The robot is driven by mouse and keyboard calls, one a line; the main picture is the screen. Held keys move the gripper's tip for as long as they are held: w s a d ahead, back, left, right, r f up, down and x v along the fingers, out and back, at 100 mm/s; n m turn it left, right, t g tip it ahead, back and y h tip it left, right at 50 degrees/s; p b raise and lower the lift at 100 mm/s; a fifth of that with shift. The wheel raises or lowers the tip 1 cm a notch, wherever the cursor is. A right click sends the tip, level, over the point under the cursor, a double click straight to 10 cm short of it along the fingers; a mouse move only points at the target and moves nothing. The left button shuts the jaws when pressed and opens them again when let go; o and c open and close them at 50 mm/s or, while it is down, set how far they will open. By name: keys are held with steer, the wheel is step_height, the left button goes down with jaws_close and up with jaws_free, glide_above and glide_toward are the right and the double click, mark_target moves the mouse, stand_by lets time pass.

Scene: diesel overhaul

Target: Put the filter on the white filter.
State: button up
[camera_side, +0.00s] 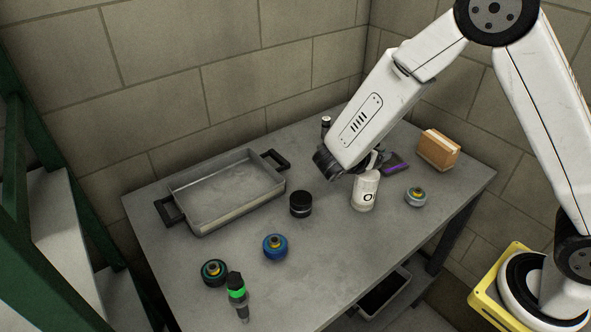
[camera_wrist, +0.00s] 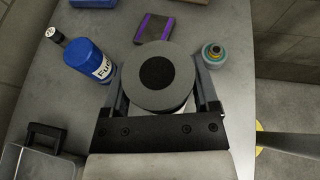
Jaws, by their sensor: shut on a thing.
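My gripper (camera_wrist: 161,80) is shut, with one finger on each side of a round filter with a grey end face and a dark centre. In the side view this is the white filter (camera_side: 365,192) with a dark "O" on its label, below my gripper (camera_side: 368,168). It looks roughly upright and close to the table; I cannot tell whether it touches. A blue filter (camera_wrist: 88,59) marked "Fu..." stands left of my gripper in the wrist view. My arm seems to hide it in the side view.
A grey tray (camera_side: 178,192) with dark handles stands at the left. A black cap (camera_side: 300,204), a blue round part (camera_side: 275,247), a dark round part (camera_side: 214,272) and a green-banded tool (camera_side: 237,291) lie in front. A brown box (camera_side: 438,149) and purple-striped item (camera_wrist: 157,28) are behind.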

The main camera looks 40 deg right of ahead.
steer(key=shift+f, duration=1.55)
steer(key=shift+f, duration=0.2)
steer(key=o, duration=1.2)
steer(key=shift+r, duration=0.25)
steer(key=v, duration=1.2)
